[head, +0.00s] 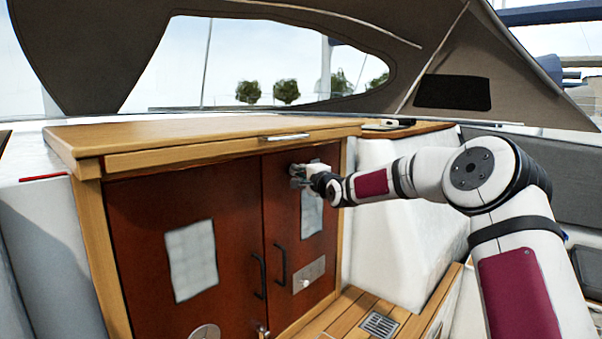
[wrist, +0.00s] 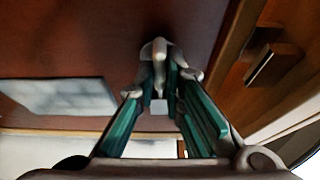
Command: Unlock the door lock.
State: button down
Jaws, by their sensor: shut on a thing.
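Two red-brown cabinet doors stand shut, the left door (head: 140,235) and the right door (head: 278,205). My gripper (head: 300,178) is at the top of the right door, above its pale window panel (head: 311,214). In the wrist view my gripper (wrist: 160,76) has its teal-lined fingers closed around a small pale grey metal lever (wrist: 158,48), which appears to be the door lock. The lever projects from the door face. Its lower part lies between the fingertips, and its mounting is partly hidden. I cannot tell whether it is locked.
A wooden sliding hatch (head: 190,134) with a metal handle (head: 285,137) lies above the doors. Two dark door handles (head: 281,264) and a plate with a white knob (head: 309,273) are lower down. A white moulded wall (head: 385,235) stands at right, beside a slatted wooden floor (head: 350,315).

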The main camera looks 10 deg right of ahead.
jog(key=c, duration=1.7)
grip_release()
jog(key=shift+d, duration=0.1)
jog(key=v, duration=1.2)
jog(key=shift+f, duration=0.1)
